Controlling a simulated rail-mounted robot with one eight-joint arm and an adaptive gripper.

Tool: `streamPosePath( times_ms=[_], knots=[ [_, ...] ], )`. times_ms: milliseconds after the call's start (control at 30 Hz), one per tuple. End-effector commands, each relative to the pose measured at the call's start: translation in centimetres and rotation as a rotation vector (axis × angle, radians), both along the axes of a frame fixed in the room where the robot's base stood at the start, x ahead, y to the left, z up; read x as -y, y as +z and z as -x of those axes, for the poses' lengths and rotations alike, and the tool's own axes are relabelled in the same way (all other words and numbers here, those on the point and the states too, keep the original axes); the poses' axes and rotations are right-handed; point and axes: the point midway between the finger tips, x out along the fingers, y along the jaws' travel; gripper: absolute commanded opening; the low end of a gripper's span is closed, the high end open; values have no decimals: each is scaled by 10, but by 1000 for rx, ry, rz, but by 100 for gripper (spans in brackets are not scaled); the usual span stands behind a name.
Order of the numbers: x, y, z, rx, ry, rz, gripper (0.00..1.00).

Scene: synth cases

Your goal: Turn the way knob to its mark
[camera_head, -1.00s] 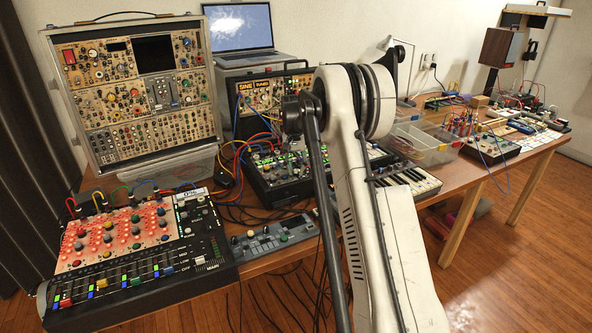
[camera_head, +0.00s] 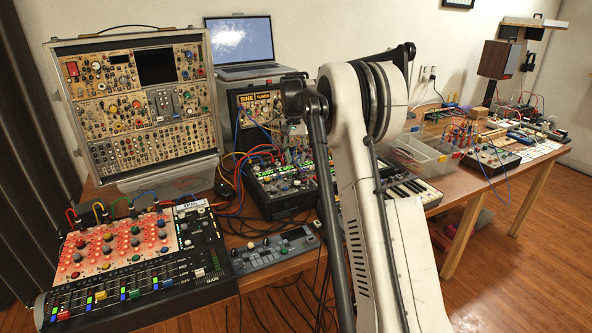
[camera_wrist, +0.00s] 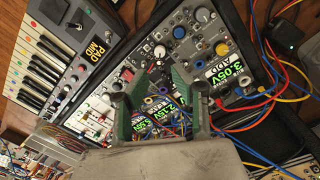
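My gripper (camera_wrist: 158,82) is open above a black synth case, its two green-padded fingers apart with nothing held between them. Small lit displays show voltages, one reading 3.05V (camera_wrist: 229,73). In the head view the case (camera_head: 285,188) stands mid-table, partly behind my arm, and my gripper is hidden.
Blue, red and yellow cables (camera_wrist: 275,95) run across the right of the case. A keyboard (camera_wrist: 40,65) lies to its left. In the head view a mixer (camera_head: 140,290), a small grey controller (camera_head: 275,252), an upright synth case (camera_head: 135,95) and a laptop (camera_head: 240,42) crowd the table.

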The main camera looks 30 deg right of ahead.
Motion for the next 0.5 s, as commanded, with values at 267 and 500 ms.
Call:
streamPosePath(
  times_ms=[267, 500],
  knots=[
    [-1, 22, -1, 0, 0, 0, 25],
    [-1, 22, -1, 0, 0, 0, 25]
  ],
)
